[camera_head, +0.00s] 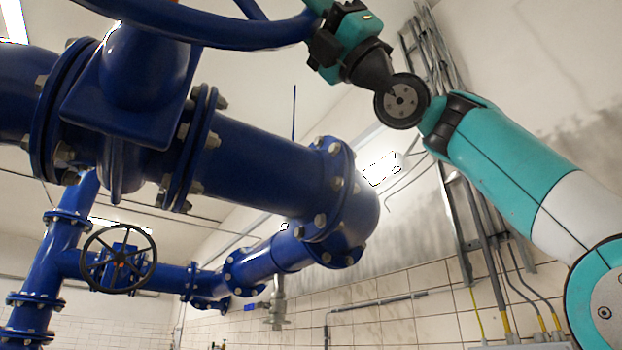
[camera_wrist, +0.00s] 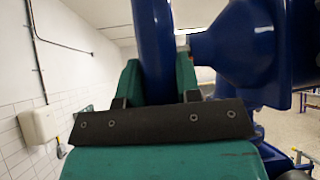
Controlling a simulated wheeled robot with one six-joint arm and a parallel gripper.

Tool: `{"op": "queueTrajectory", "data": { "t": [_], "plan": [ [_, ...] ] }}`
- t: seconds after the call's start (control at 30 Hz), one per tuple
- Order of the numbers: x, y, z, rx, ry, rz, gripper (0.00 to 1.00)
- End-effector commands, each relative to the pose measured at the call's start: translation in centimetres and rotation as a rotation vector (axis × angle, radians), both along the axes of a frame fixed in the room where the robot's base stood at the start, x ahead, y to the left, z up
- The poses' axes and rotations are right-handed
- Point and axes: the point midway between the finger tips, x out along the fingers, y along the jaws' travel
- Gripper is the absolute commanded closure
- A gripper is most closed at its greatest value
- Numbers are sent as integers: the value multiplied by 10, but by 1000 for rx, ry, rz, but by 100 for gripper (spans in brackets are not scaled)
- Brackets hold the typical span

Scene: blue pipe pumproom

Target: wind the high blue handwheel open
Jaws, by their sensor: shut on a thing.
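The high blue handwheel (camera_head: 225,32) crosses the top of the head view; its upper part is cut off by the frame edge. It sits above a large blue valve body (camera_head: 135,75). The dark plate of the gripper hides the lower part of the grip.
A thick flanged blue pipe (camera_head: 265,165) runs right from the valve to an elbow. A smaller black handwheel (camera_head: 119,259) is at lower left. Conduits (camera_head: 480,220) run up the tiled wall at right. A white box (camera_wrist: 39,132) hangs on the wall in the wrist view.

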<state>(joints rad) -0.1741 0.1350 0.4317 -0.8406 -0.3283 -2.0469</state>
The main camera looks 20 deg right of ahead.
Motion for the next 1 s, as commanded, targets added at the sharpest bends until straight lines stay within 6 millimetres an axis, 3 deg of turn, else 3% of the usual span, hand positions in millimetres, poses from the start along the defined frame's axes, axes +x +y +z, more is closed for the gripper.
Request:
{"op": "queueTrajectory", "data": {
  "t": [0.03,0.13,0.63,0.77,1.0],
  "plan": [
    [0,1,-2,-5,-2,1,64],
    [0,1,-2,-5,-2,1,44],
    [1,-3,-7,-2,1,-1,44],
    [2,-16,-23,-2,-2,-6,44],
    [6,-55,-65,-3,-2,-8,44]
  ]
}}
